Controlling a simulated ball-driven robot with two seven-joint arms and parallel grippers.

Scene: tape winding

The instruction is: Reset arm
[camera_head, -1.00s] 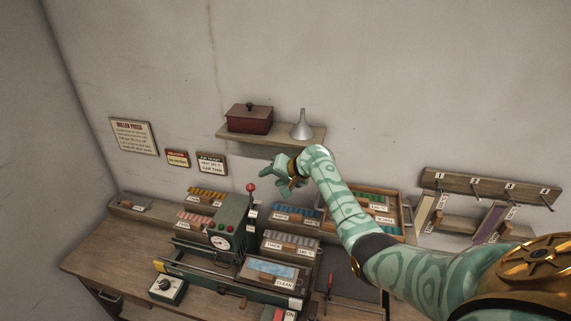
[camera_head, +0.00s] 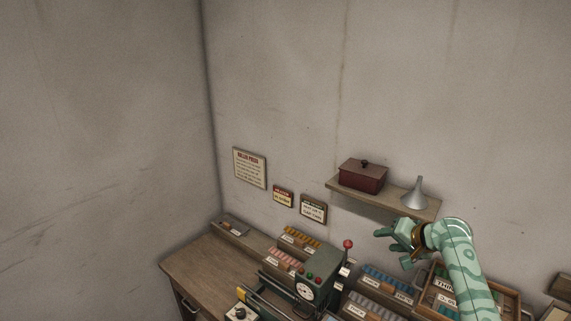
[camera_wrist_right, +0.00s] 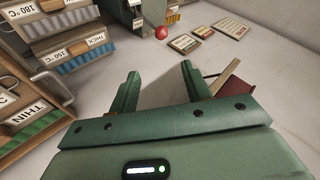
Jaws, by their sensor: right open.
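My right gripper (camera_head: 392,242) is open and empty in the head view. It hangs in the air in front of the wall, just below the wall shelf, above the rows of labelled boxes. My right arm (camera_head: 462,262) comes in from the lower right. In the right wrist view the two green fingers (camera_wrist_right: 158,88) stand apart with nothing between them. My left gripper is not in view.
The shelf (camera_head: 345,186) holds a dark red box (camera_head: 362,177) and a metal funnel (camera_head: 415,194). Below are the machine (camera_head: 318,277) with a red-knobbed lever (camera_head: 348,244), and a wooden tray (camera_head: 508,299). Bare desk (camera_head: 205,264) lies at left.

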